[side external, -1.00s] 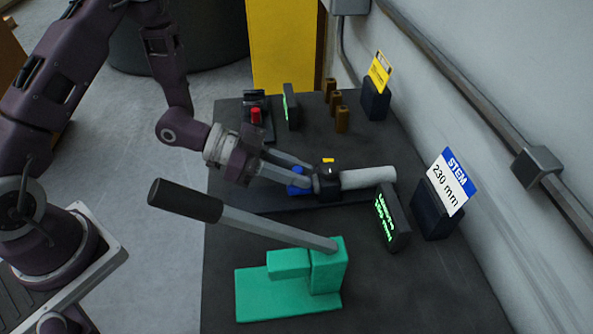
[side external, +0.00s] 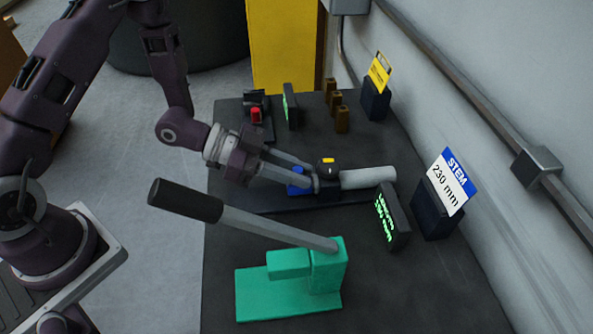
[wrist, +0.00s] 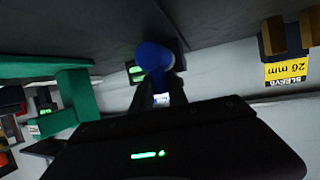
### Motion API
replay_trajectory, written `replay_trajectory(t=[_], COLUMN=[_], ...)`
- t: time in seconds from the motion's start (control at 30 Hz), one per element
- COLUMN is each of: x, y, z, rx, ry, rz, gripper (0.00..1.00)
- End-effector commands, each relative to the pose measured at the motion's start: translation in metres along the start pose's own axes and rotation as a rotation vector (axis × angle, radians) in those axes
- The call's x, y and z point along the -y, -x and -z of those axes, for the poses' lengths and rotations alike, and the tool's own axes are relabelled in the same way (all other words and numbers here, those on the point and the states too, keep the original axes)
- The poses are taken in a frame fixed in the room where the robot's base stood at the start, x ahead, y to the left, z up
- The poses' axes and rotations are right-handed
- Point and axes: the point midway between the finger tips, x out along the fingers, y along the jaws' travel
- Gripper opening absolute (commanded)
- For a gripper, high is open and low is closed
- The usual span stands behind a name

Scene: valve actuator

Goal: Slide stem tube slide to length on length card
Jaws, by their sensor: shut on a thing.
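The pale grey stem tube (side external: 368,178) lies level along a dark base on the bench in the side view. A black slide with a yellow mark (side external: 328,168) sits at its left end, and a blue part (side external: 297,180) shows beside it. My gripper (side external: 312,181) reaches in from the left and is shut at the slide; the exact contact is partly hidden. In the wrist view the blue part (wrist: 154,57) shows beyond my gripper's dark body. The length card (side external: 450,183) reads "STEM 230 mm". A black display (side external: 391,220) shows green text, too blurred to read surely.
A green lever press (side external: 290,290) with a long black-handled lever stands in front of my gripper. Behind are a red button (side external: 256,115), several brown blocks (side external: 341,119) and a yellow card (side external: 380,72), "SLEEVE 26 mm" in the wrist view. The wall bounds the right.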

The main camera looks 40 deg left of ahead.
Motion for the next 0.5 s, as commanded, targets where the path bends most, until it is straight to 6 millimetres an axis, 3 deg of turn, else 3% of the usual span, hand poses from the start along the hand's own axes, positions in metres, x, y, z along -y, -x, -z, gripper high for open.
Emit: replay_trajectory(t=[0.4,0.5], x=[0.0,-0.002], y=[0.001,0.012], z=[-0.004,-0.01], rx=[0.012,0.015], ry=[0.004,0.006], rz=[0.001,0.003], gripper=[0.0,0.0])
